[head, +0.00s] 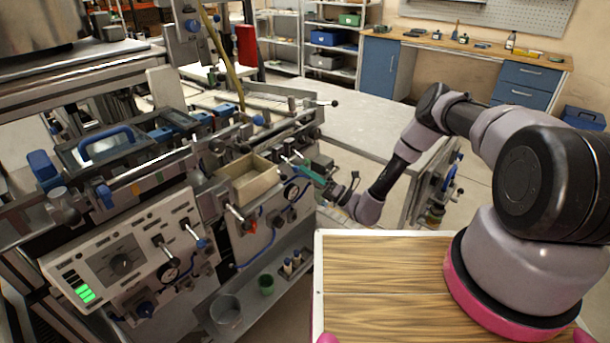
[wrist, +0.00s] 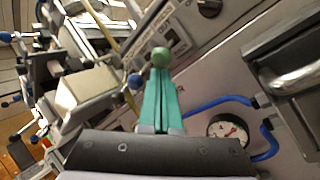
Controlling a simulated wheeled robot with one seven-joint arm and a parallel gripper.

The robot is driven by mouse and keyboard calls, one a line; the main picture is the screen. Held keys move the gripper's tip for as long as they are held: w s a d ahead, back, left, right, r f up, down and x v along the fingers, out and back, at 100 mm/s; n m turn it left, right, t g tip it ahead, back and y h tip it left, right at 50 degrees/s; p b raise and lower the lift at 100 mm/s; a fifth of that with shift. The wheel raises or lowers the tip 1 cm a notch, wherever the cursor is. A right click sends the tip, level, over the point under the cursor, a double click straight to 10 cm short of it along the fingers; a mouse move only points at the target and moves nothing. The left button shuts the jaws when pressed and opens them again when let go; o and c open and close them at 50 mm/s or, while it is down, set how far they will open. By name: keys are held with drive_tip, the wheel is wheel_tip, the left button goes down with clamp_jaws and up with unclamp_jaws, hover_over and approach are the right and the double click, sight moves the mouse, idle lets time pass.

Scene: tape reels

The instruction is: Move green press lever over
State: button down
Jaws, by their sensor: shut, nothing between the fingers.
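A lever with a round, dull green knob (wrist: 161,57) shows in the wrist view, right at the tips of my gripper. I take it to be the green press lever; its shaft is mostly hidden behind the fingers. My gripper (wrist: 160,76) has two teal fingers lying together, shut with nothing between them. The knob is just beyond the fingertips, and I cannot tell whether they touch it. In the head view my gripper (head: 302,166) reaches left to the machine's front panel, beside several small levers. The green knob cannot be made out there.
A pressure gauge (wrist: 229,131) with a blue hose is right of the fingers in the wrist view. In the head view an open wooden box (head: 250,183) sits left of my gripper. A control panel (head: 130,262) stands lower left. A wood-topped surface (head: 385,290) is in front.

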drive_tip(key=shift+r, duration=0.15)
drive_tip(key=shift+s+d+r+h, duration=0.1)
drive_tip(key=shift+r+h, duration=0.05)
drive_tip(key=shift+h, duration=0.15)
drive_tip(key=shift+s+d+r+m+h, duration=0.2)
drive_tip(key=shift+r+m+h, duration=0.2)
drive_tip(key=shift+r+h, duration=0.15)
drive_tip(key=r+h, duration=0.1)
drive_tip(key=r+g+h, duration=0.1)
drive_tip(key=r+m+h, duration=0.1)
drive_tip(key=shift+s+d+r+g+h, duration=0.15)
drive_tip(key=shift+d+g+h, duration=0.1)
drive_tip(key=shift+g+h, duration=0.15)
idle(0.3)
drive_tip(key=shift+d, duration=0.1)
drive_tip(key=v, duration=1)
drive_tip(key=shift+d, duration=0.35)
